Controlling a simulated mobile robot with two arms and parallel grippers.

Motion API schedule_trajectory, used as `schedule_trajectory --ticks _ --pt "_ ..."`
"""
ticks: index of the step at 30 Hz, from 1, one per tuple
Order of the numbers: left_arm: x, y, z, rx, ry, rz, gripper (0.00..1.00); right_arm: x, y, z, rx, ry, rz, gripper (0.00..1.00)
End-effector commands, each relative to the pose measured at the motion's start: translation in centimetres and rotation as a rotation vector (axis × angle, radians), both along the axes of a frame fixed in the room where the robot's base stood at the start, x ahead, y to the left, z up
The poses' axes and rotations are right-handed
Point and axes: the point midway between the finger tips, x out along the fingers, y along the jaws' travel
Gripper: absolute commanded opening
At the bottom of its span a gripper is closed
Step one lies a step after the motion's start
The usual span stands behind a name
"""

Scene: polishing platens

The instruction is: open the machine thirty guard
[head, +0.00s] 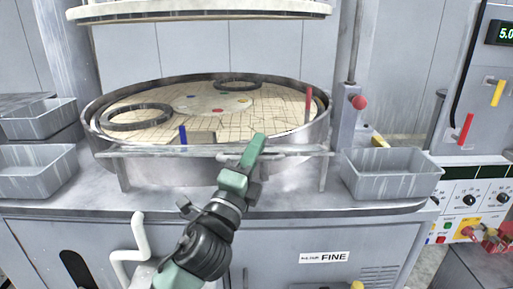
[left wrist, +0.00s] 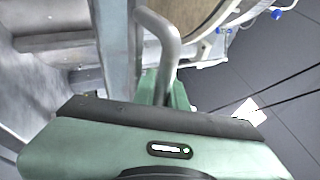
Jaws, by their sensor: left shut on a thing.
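The machine in front of me has a round platen basin (head: 318,128) with a gridded surface, and its front label (head: 325,257) reads "FINE". A grey guard bar (head: 130,152) on short posts runs across the front of the basin. My left gripper (head: 254,150) reaches up to the right part of this bar and is shut on it. In the left wrist view, a bent grey bar (left wrist: 165,35) rises from between the jaws of my gripper (left wrist: 165,92); the contact itself is mostly hidden. My right gripper is not in view.
Grey trays stand left (head: 36,182) and right (head: 390,185) of the basin. Two dark rings lie on the platen, one at left (head: 138,108). A round plate (head: 200,14) hangs above. A post with a red knob (head: 359,102) stands at right. A white bent handle (head: 140,235) is low at left.

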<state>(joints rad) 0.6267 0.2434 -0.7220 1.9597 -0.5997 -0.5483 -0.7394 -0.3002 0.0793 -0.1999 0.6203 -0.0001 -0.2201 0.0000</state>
Motion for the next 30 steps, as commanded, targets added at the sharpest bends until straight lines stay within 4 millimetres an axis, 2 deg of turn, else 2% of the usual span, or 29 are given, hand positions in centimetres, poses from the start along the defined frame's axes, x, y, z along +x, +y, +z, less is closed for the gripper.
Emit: schedule_trajectory --ticks 1,3,4,6,23,26,30 --pt "-0.6 -0.3 0.8 -0.004 -0.02 -0.012 0.0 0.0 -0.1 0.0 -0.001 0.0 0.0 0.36" --pt "-0.6 -0.3 0.8 -0.004 -0.02 -0.012 0.0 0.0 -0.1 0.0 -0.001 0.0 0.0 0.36" --pt "-0.6 -0.3 0.8 -0.004 -0.02 -0.012 0.15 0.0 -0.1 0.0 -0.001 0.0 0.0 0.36" --pt "-0.6 -0.3 0.9 -0.004 -0.02 -0.012 0.34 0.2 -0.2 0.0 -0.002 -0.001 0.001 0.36" --pt "-0.6 0.0 0.3 -0.004 -0.01 -0.007 0.34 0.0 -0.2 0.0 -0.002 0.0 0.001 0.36" --pt "-1.5 0.4 -0.2 -0.003 -0.009 -0.007 0.34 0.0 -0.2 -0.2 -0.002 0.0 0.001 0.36" --pt "-3.6 1.4 -1.2 -0.004 -0.011 -0.008 0.34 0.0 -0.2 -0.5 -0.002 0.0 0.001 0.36"
